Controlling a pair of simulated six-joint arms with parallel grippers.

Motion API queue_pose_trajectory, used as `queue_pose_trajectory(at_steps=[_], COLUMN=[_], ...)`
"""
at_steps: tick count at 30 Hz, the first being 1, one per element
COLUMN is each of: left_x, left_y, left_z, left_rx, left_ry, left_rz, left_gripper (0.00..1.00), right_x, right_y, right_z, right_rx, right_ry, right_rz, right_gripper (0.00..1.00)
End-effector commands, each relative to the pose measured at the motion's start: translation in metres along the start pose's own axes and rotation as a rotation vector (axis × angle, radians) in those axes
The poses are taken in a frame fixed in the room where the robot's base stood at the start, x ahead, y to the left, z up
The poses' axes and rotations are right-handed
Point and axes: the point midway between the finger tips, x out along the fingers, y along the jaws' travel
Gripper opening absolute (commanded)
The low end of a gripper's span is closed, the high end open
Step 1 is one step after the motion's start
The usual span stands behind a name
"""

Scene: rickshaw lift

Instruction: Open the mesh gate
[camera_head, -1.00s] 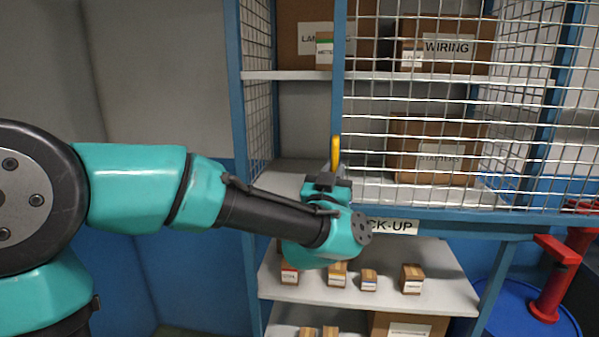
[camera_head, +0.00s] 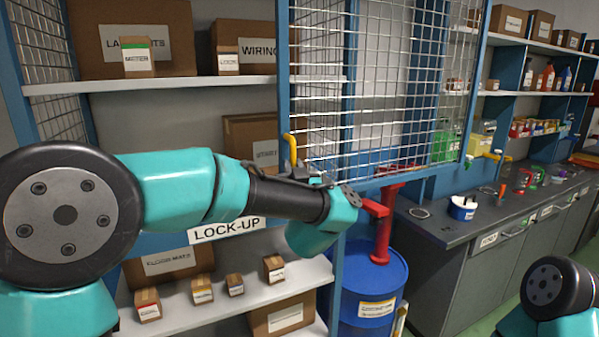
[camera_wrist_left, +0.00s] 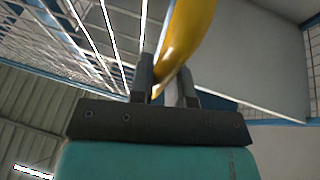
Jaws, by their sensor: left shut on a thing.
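The mesh gate (camera_head: 385,85) is a blue-framed wire panel that stands in front of the right part of the lock-up shelves. Its yellow handle (camera_head: 291,150) sits on the gate's left upright. My left gripper (camera_head: 305,170) is at the handle, partly hidden behind my own wrist. In the left wrist view, its two fingers (camera_wrist_left: 162,85) are closed around the lower end of the yellow handle (camera_wrist_left: 185,40), with mesh to the left. In the head view, part of my right arm shows at the bottom right, but its gripper is out of view.
Lock-up shelves (camera_head: 180,85) with labelled boxes stand open at left. A blue drum (camera_head: 372,285) with a red pump (camera_head: 381,225) stands below the gate. A dark workbench (camera_head: 470,215) with tools runs along the right.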

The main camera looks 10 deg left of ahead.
Motion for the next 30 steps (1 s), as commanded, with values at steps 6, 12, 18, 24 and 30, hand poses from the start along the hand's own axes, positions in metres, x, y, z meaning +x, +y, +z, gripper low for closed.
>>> queue_pose_trajectory(at_steps=[6, 12, 18, 24, 30], left_x=[0.0040, 0.0041, 0.0042, 0.0041, 0.0034], left_y=[-0.0034, -0.0035, -0.0037, -0.0035, -0.0034], left_z=[0.0019, 0.0018, 0.0017, 0.0016, 0.0015], left_rx=[0.008, 0.008, 0.008, 0.007, 0.007], left_ry=[0.000, 0.000, 0.001, 0.001, 0.001], left_rz=[-0.018, -0.018, -0.018, -0.018, -0.017], left_gripper=[0.00, 0.00, 0.28, 0.42, 0.42], right_x=[0.0001, 0.0000, 0.0000, 0.0000, 0.0000], right_y=[-0.0001, -0.0001, -0.0001, -0.0001, -0.0001], right_z=[-0.0001, -0.0001, 0.0000, 0.0000, 0.0000], right_rx=[0.000, 0.000, 0.000, 0.000, 0.000], right_ry=[0.000, 0.000, 0.000, 0.000, 0.000], right_rz=[0.000, 0.000, 0.000, 0.000, 0.000], right_gripper=[0.55, 0.55, 0.55, 0.55, 0.55])
